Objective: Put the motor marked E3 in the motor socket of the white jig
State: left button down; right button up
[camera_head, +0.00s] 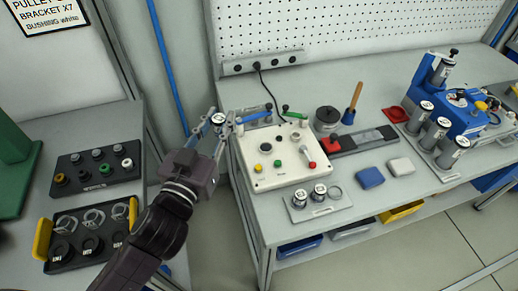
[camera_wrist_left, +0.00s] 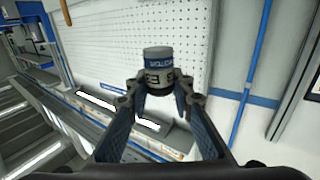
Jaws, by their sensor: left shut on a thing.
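My left gripper (camera_head: 211,132) is shut on a silver and dark motor (camera_head: 218,118), held up at the left edge of the white jig. In the left wrist view the motor (camera_wrist_left: 158,62) stands between the fingertips of the left gripper (camera_wrist_left: 158,92). I cannot tell which opening is the motor socket. My right gripper is not in view.
A small rack (camera_head: 318,211) with two motors and an empty ring stands before the jig. A blue jig (camera_head: 462,115) and several motors are at the right. Black trays (camera_head: 97,172) lie on the left table. A floor gap separates the tables.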

pick_arm(q)
jog(key=w+d+r+m+g+h+b, duration=0.25)
jog(key=w+d+m+h, duration=0.2)
jog(key=w+d, duration=0.6)
jog(key=shift+n+h, duration=0.25)
jog(key=shift+h, duration=0.4)
jog(key=f, duration=0.7)
jog(key=f+b, duration=0.1)
jog(key=f, duration=0.5)
jog(key=shift+s+f, duration=0.2)
jog(key=shift+f, duration=0.85)
jog(key=shift+f+b, duration=0.75)
jog(key=shift+f, duration=1.2)
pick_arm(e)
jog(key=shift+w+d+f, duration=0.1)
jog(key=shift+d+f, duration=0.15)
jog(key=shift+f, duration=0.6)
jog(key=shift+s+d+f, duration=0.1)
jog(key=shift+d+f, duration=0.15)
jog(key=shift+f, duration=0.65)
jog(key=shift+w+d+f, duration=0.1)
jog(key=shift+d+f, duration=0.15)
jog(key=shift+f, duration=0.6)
pick_arm(q)
jog(key=shift+f, duration=0.15)
jog(key=c, duration=1.7)
grip_release()
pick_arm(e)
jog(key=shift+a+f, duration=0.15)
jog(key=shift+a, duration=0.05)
